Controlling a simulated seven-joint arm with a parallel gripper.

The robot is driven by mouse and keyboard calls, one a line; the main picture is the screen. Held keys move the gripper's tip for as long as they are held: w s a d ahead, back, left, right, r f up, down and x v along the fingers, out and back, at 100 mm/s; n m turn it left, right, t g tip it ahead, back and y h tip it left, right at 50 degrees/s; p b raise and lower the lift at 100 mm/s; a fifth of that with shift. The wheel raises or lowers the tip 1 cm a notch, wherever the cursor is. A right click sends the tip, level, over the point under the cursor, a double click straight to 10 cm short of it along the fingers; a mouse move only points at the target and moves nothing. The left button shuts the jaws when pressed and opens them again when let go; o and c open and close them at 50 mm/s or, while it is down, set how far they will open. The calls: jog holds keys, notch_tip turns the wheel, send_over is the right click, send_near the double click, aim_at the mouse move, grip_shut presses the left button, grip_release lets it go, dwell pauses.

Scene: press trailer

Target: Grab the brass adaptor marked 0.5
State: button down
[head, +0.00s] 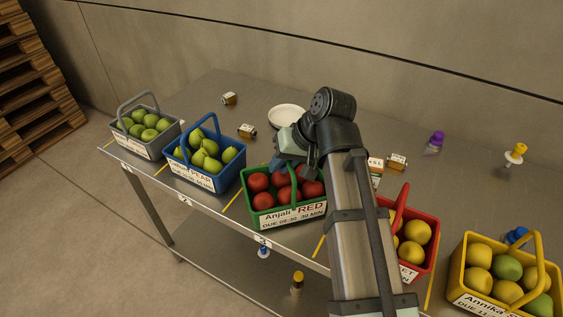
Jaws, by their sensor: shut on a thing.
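Several small brass-coloured pieces with white labels lie on the steel table: one at the far left (229,98), one behind the blue basket (247,131), one right of my arm (396,161) and a pale-labelled one beside it (376,165). Their marks are too small to read, so I cannot tell which is marked 0.5. My gripper (281,162) is at the back edge of the green basket, left of my forearm. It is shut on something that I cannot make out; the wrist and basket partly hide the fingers.
Fruit baskets line the front edge: grey (148,138), blue (204,158), green (288,205), red (418,260) and yellow (497,290). A white plate (287,116) lies behind my gripper. Purple-topped (436,141) and yellow-topped (516,153) items stand back right.

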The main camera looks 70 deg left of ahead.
jog(key=c, duration=1.1)
grip_release()
jog(key=shift+o, duration=0.3)
jog(key=v, duration=1.2)
jog(key=o, duration=0.3)
jog(key=shift+d+r, duration=0.1)
jog(key=o, duration=0.7)
